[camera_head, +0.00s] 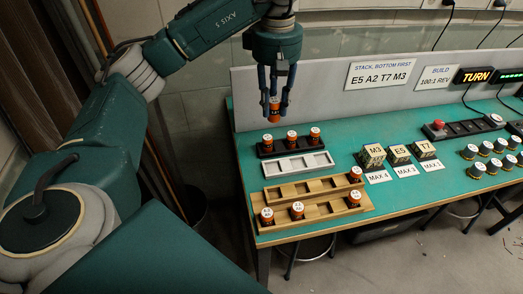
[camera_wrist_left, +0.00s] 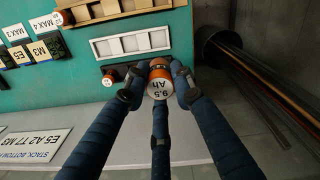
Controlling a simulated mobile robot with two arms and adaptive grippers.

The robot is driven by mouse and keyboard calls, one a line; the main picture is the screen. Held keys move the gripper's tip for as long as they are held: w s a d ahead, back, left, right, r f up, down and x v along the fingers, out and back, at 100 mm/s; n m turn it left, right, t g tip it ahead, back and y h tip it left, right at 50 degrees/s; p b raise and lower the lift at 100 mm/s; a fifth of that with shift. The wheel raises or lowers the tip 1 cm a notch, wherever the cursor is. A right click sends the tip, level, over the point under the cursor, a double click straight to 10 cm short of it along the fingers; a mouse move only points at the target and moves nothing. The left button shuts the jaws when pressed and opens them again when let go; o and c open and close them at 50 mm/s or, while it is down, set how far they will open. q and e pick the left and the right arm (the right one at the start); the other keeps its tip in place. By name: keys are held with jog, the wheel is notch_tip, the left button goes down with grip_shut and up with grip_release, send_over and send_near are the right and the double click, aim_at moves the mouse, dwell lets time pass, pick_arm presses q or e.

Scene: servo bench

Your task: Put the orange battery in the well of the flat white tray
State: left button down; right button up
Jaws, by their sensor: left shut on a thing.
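My left gripper (camera_head: 275,108) is shut on an orange battery (camera_head: 274,103) and holds it upright in the air, above the bench's back left part. In the left wrist view the battery (camera_wrist_left: 160,78) sits between the blue fingers, its pale end marked "9.5 Ah" facing the camera. The flat white tray (camera_head: 300,172) lies on the bench in front of and below the gripper. It also shows in the left wrist view (camera_wrist_left: 130,35); its wells look empty. My right gripper is not in view.
A black tray (camera_head: 265,152) with three orange batteries stands just behind the white tray. Wooden trays (camera_head: 330,211) with several batteries lie in front. Lettered blocks (camera_head: 372,155) stand to the right. The back panel (camera_head: 320,90) rises behind the bench.

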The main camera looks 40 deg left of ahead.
aim_at(278, 120)
pick_arm(q)
jog(key=f, duration=0.3)
jog(key=d+f+b, duration=0.1)
jog(key=f, duration=0.1)
jog(key=shift+w+f, duration=0.1)
jog(key=shift+f, duration=0.3)
notch_tip(278, 120, down, 10)
jog(key=shift+a+p, duration=0.15)
jog(key=shift+p, duration=1.05)
jog(key=shift+f, duration=0.35)
notch_tip(278, 120, down, 2)
jog(key=shift+f+p, duration=0.25)
jog(key=shift+p, duration=0.2)
jog(key=shift+f, duration=0.65)
jog(key=c, duration=1.4)
grip_release()
jog(key=shift+c, duration=0.2)
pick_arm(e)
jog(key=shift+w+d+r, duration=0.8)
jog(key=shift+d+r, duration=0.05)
